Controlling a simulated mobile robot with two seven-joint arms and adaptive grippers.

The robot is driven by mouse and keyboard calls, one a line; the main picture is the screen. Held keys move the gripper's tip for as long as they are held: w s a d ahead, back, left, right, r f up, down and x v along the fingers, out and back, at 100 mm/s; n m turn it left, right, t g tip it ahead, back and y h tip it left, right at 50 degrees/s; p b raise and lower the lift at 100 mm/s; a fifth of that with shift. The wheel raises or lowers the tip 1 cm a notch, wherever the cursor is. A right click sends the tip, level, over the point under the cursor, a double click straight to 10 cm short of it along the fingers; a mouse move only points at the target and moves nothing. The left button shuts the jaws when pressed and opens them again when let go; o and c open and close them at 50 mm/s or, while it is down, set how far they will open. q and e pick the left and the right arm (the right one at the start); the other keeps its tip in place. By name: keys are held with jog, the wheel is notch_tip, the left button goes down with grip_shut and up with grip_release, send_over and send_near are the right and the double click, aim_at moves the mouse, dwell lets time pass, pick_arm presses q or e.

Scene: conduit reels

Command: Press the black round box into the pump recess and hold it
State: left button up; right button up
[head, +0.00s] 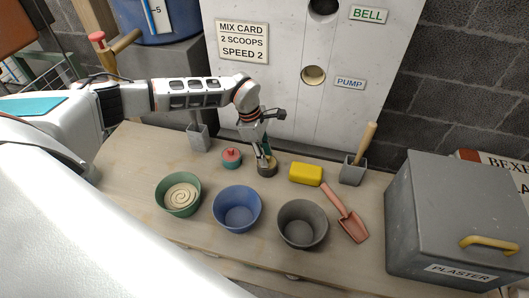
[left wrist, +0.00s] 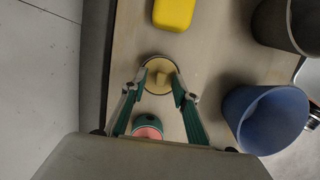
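A round box (head: 267,171) with a dark side and a tan, knobbed top stands on the bench, directly below my left gripper (head: 265,157). In the left wrist view the box (left wrist: 158,76) shows its dark rim and tan top between the fingertips of my left gripper (left wrist: 158,82). The fingers are apart, with the knob between them; I see no clear contact. The pump recess (head: 313,75) is a round hole with a tan inside, in the pale upright panel beside the PUMP label (head: 350,83). My right gripper is not in view.
A red and teal round box (head: 231,158) stands just left of the gripper. A yellow block (head: 306,173) lies to its right. Green (head: 178,194), blue (head: 237,209) and grey (head: 302,223) buckets stand in front. Another hole (head: 323,8) lies above, by the BELL label.

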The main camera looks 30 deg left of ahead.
pick_arm(q)
grip_shut()
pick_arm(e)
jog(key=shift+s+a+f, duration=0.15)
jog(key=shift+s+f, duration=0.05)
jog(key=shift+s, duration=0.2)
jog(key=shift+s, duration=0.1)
pick_arm(q)
jog(key=shift+r, duration=0.35)
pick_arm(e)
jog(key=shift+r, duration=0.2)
pick_arm(q)
jog(key=shift+r+p, duration=0.35)
jog(key=shift+p, duration=0.1)
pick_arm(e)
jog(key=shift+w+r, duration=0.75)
pick_arm(q)
jog(key=shift+r, duration=0.2)
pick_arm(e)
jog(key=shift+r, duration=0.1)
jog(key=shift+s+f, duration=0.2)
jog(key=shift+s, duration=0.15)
